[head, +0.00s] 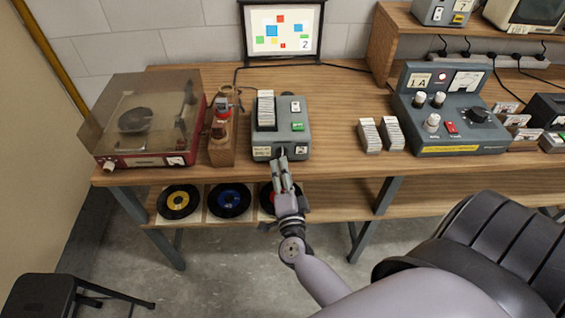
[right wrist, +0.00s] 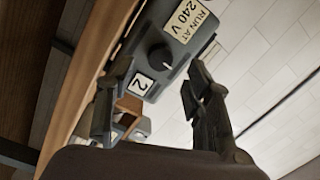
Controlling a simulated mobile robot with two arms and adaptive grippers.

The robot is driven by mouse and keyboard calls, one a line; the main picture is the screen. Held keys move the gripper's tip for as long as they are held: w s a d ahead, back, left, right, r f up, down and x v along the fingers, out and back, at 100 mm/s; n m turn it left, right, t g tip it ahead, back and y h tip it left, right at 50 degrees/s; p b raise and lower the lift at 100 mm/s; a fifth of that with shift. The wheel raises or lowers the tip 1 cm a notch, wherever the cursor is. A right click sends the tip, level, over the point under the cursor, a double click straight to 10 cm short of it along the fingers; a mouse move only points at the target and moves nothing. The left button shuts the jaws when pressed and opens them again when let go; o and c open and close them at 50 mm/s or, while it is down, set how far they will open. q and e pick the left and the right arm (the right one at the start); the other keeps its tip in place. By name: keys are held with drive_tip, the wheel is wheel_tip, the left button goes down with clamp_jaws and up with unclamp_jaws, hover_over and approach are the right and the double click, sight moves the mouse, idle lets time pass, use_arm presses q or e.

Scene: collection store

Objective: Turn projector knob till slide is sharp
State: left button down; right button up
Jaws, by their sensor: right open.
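The grey slide projector (head: 281,132) stands at the front edge of the wooden bench, with white slides in its top. Its dark round knob (right wrist: 160,58) is on the front face, between a "RUN AT 240 V" label and a "2" label. My right gripper (head: 282,166) is in front of that face; in the right wrist view its open fingers (right wrist: 150,88) stand either side of the knob's line, apart from it. The screen (head: 284,32) shows coloured squares and a "2"; they look fairly clear, but full sharpness is hard to judge. My left gripper is out of view.
Left of the projector are a wooden stand (head: 222,148) and a red record player (head: 140,125) with a smoky lid. To the right are slide stacks (head: 381,135) and a grey control box (head: 455,115). Records (head: 230,201) lie on the shelf below.

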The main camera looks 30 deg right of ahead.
drive_tip(key=v, duration=0.7)
drive_tip(key=shift+s+a, duration=0.15)
drive_tip(key=shift+s, duration=0.2)
drive_tip(key=s+a+f+n+g+y, duration=0.2)
drive_tip(key=a+f+n+y, duration=0.15)
drive_tip(key=f, duration=0.55)
drive_tip(key=s+a+f+n+g+y, duration=0.1)
drive_tip(key=s+a+f+n+y, duration=0.15)
drive_tip(key=f+n, duration=0.45)
drive_tip(key=s+a+f+n+g+y, duration=0.2)
drive_tip(key=a+f+n+y, duration=0.15)
drive_tip(key=f, duration=0.75)
drive_tip(key=s+d+f+n+g, duration=0.2)
drive_tip(key=s+f, duration=0.4)
drive_tip(key=s, duration=0.3)
drive_tip(key=s+d+f+n+g+h, duration=0.1)
drive_tip(key=s+d+f+n+g, duration=0.1)
drive_tip(key=s+f, duration=0.4)
drive_tip(key=s+d+f+n+g, duration=0.2)
drive_tip(key=s+f+g, duration=0.4)
drive_tip(key=s, duration=0.6)
drive_tip(key=shift+f+n, duration=0.2)
drive_tip(key=shift+n, duration=0.7)
